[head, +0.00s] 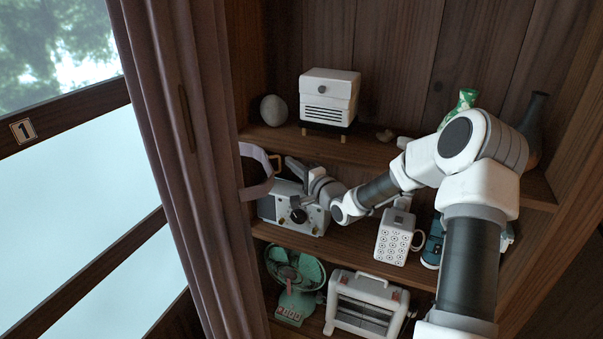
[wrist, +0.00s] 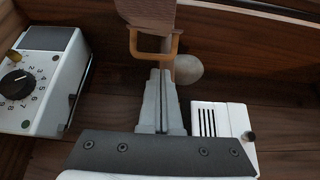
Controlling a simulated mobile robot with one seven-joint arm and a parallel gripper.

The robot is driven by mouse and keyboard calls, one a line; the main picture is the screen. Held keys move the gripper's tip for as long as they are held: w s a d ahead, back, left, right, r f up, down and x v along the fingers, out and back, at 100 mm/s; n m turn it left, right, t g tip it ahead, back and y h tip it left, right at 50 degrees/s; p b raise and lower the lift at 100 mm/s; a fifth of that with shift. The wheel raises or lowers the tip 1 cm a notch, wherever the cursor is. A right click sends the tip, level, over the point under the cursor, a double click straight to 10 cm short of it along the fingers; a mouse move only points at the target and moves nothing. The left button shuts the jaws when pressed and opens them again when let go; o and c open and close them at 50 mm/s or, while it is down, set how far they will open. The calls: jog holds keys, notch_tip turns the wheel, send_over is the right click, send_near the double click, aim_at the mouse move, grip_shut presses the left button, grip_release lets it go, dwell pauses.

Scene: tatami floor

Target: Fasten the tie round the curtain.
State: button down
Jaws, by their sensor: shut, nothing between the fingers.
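The mauve curtain (head: 180,130) hangs in long folds at the left of the head view, beside the window. A pale lavender tie (head: 258,190) sticks out from the curtain's right edge, in front of the shelves. A gold ring (head: 276,164) is at its end; the ring also shows in the wrist view (wrist: 153,56), with the strap (wrist: 146,12) above it. My gripper (head: 290,163) is just right of the ring. In the wrist view its fingers (wrist: 160,74) are shut and empty, tips at the ring's lower edge; I cannot tell whether they touch. The tie's path behind the curtain is hidden.
The window (head: 70,180) is at the left.

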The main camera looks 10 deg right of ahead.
jog(key=shift+x, duration=0.9)
jog(key=shift+s, duration=0.15)
